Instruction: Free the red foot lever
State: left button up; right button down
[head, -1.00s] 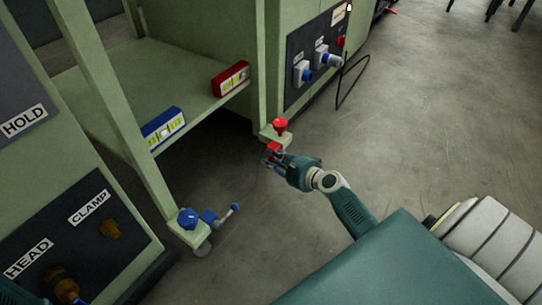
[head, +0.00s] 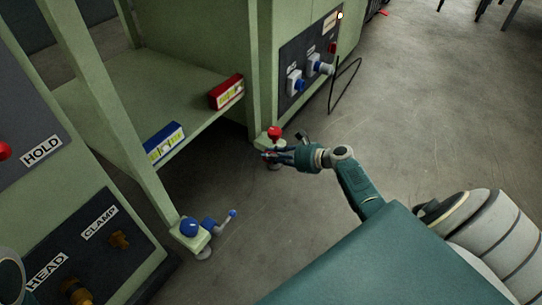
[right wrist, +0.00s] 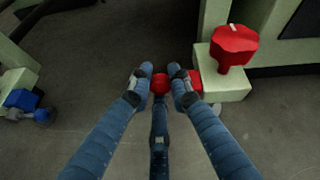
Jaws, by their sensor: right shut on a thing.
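The red foot lever (right wrist: 195,82) sits at the side of a pale green machine foot, below a red knob (head: 274,132), which also shows in the right wrist view (right wrist: 234,46). My right gripper (head: 268,155) is low at this foot. In the right wrist view its fingertips (right wrist: 160,86) are closed around the lever's red round end. In the head view the fingers hide most of the lever. Whether the lever is locked cannot be told. My left gripper is not in view.
A second foot with a blue knob (head: 189,228) and blue lever (head: 222,220) stands nearer at left. A red box (head: 226,93) and a blue box (head: 164,143) sit on the green shelf (head: 120,88). A black cable (head: 345,86) loops at the panel.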

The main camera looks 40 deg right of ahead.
jog(key=shift+d, duration=0.1)
dwell(0.3)
jog(key=c, duration=1.6)
grip_release()
jog(key=v, duration=1.2)
jog(key=shift+s+f, duration=0.1)
